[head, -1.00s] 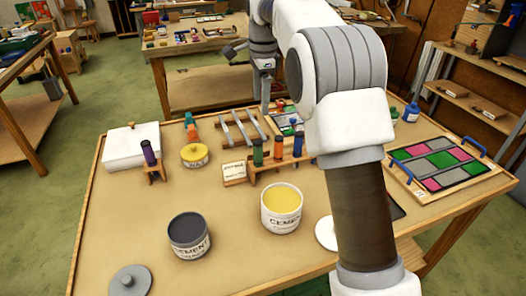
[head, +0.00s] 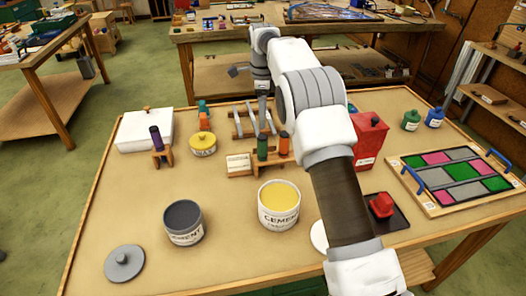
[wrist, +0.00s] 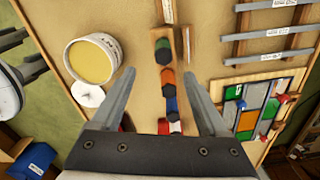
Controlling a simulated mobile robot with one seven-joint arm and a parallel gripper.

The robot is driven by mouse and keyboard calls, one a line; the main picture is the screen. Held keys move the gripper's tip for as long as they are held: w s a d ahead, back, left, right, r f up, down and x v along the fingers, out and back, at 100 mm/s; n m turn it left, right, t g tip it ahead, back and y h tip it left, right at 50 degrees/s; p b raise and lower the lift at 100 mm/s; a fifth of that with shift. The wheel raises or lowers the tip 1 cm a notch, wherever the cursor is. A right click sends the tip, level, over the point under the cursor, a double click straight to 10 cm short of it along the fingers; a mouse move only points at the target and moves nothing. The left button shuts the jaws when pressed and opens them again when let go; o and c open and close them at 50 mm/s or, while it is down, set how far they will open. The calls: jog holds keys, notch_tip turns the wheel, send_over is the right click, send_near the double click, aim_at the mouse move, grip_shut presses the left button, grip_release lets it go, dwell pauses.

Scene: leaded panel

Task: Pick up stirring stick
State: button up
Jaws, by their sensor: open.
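I cannot pick out a stirring stick for certain. Colored hexagonal handles, including a green one (head: 262,146) and an orange one (head: 284,143), stand upright in a wooden rack. In the wrist view, the row of handles (wrist: 167,78) lies between my gripper's (wrist: 159,72) spread fingers, which are open and empty, above the rack. The arm hides part of the rack in the head view. A purple-handled piece (head: 155,137) stands in a small wooden stand to the left. An open tub of yellow cement (head: 279,218) and an open dark-grey tub (head: 184,236) stand in front.
Metal bars lie on a rack (wrist: 268,32) beside the handles. A red canister (head: 369,143) stands right of the arm. A colored panel (head: 450,172) with blue handles lies at right. A white box (head: 133,137) is at back left.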

aim_at(262, 146)
notch_tip(262, 146, down, 8)
jog(key=shift+f, duration=0.2)
jog(key=shift+w+f+p, duration=0.15)
jog(key=shift+f+p, duration=0.1)
jog(key=shift+f, duration=1.1)
jog(key=shift+w+f+p, duration=0.15)
jog(key=shift+f+p, duration=0.1)
jog(key=shift+f, duration=1.05)
grip_shut()
